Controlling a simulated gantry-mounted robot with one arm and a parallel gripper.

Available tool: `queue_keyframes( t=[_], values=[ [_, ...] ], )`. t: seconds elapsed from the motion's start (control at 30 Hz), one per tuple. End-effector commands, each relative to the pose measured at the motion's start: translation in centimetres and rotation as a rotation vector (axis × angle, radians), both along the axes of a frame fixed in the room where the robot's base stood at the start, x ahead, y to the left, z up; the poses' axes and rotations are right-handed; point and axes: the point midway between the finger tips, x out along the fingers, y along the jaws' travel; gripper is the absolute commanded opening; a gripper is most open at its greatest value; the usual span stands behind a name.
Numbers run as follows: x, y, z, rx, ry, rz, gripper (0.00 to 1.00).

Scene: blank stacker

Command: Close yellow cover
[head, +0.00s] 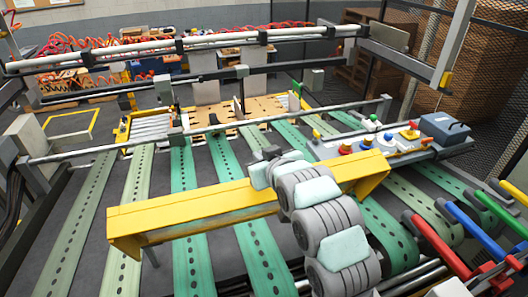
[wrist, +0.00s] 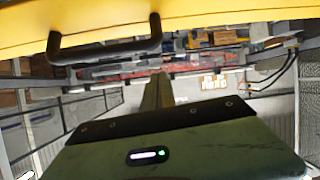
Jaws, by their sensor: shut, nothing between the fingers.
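The yellow cover (head: 190,211) is a long beam lying across the green belts, slanting up to the right. Part of it is hidden behind my arm. In the wrist view its yellow face (wrist: 220,12) fills the top edge, with a black handle (wrist: 105,48) on it. My gripper (wrist: 160,76) is shut and empty, its fingers pointing up toward the cover, just below the handle's right end. I cannot tell whether they touch. In the head view my gripper (head: 271,152) is at the cover's far side, its fingers hardly visible.
Coloured levers (head: 470,230) are at the right. A metal rail (head: 220,127) crosses behind the cover. The belts (head: 75,220) at left are clear.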

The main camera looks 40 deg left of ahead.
Motion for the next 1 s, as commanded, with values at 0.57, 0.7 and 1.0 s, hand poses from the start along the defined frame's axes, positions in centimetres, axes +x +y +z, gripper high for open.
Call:
queue_keyframes(
  t=[0.57,0.7,1.0],
  values=[
    [-0.8,-2.1,-2.3,0.0,0.004,-0.001,0.0],
    [-0.8,-2.1,-2.3,0.0,0.004,-0.001,0.0],
    [-0.9,-1.6,-3.2,0.029,-0.009,0.015,0.0]
  ],
)
